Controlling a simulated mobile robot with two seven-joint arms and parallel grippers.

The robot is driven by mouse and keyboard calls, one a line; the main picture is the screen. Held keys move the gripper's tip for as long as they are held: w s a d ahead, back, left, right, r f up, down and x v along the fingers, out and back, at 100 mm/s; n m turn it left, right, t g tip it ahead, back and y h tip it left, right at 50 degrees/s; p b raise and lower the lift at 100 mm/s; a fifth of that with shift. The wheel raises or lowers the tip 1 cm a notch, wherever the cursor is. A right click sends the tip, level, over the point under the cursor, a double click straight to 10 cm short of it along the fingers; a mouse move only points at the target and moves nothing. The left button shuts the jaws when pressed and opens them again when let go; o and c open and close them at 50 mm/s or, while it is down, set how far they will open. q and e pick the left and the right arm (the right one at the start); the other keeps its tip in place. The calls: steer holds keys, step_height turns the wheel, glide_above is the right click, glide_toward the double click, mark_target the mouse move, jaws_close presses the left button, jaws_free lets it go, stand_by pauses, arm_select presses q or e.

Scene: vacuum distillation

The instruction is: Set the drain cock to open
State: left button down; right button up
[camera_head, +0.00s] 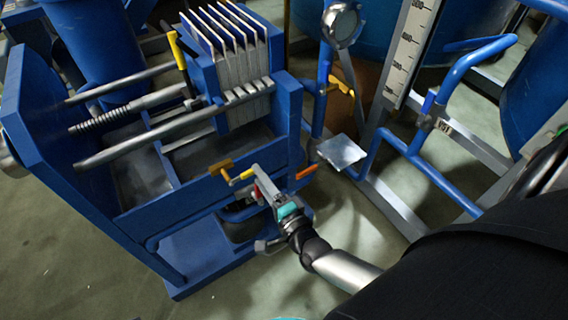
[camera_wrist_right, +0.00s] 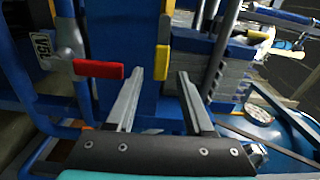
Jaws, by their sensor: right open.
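My right gripper (camera_head: 262,184) is at the front right of the blue filter press and is open and empty. In the right wrist view its two fingers (camera_wrist_right: 159,76) stand apart. A red lever handle (camera_wrist_right: 98,69) lies sideways just left of the left finger, beside a tag that seems to read V5L. A yellow upright handle (camera_wrist_right: 162,61) shows between and beyond the fingertips. In the head view a yellow lever (camera_head: 221,168) and an orange lever (camera_head: 306,172) flank the gripper. No label shows which lever is the drain cock. My left gripper is out of view.
The blue press frame (camera_head: 205,200) with grey plates (camera_head: 240,60) stands close behind the gripper. Blue pipe rails (camera_head: 455,85) and a white scale board (camera_head: 410,50) are to the right. Green floor (camera_head: 90,270) is clear at the lower left.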

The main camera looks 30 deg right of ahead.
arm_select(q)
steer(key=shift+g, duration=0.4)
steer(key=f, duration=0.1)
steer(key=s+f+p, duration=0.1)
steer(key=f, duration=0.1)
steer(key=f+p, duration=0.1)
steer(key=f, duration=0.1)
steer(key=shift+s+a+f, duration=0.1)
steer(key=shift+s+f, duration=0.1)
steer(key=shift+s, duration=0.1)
arm_select(e)
steer(key=s, duration=1.1)
steer(key=shift+s+d, duration=0.2)
steer(key=shift+s, duration=0.2)
